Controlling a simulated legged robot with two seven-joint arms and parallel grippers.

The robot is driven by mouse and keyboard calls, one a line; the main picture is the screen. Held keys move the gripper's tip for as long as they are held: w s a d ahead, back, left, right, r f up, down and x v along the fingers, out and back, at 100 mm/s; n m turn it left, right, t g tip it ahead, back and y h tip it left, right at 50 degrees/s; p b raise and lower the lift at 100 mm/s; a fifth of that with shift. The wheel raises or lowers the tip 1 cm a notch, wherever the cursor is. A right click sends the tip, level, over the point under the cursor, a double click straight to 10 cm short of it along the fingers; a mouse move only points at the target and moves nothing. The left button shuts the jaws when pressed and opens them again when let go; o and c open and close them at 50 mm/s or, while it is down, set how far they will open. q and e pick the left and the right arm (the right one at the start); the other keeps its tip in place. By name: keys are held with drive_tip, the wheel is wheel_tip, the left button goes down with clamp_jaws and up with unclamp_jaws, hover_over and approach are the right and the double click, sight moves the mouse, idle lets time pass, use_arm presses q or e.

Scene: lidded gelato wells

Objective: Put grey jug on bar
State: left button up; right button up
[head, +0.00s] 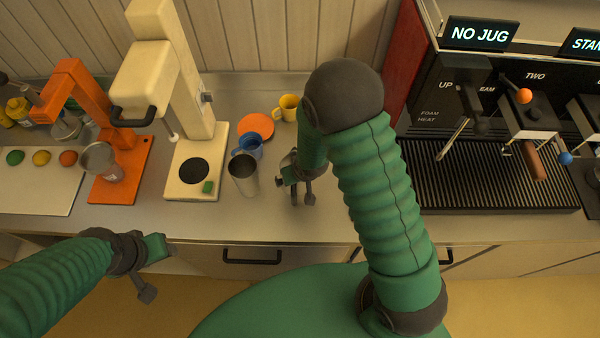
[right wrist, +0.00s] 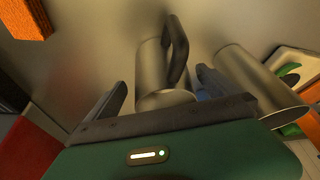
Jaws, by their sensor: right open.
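A grey metal jug (right wrist: 153,70) with a dark handle (right wrist: 178,50) lies between the spread fingers of my right gripper (right wrist: 160,85) in the right wrist view. The fingers are open; whether either touches the jug I cannot tell. In the head view my right gripper (head: 301,194) is low over the steel counter (head: 320,222), right of a tall metal cup (head: 243,176); the jug is largely hidden there by my gripper and arm. My left gripper (head: 157,270) is open and empty in front of the counter's edge.
A blue cup (head: 248,147), orange saucer (head: 256,125) and yellow mug (head: 287,107) stand behind the metal cup. A cream machine (head: 192,110) and orange stand (head: 121,165) are left.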

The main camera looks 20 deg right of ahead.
drive_tip(key=s+r+g, duration=0.1)
drive_tip(key=s+r, duration=1.2)
drive_tip(key=r, duration=0.1)
drive_tip(key=shift+a+n+g, duration=0.15)
drive_tip(key=shift+n+g, duration=0.25)
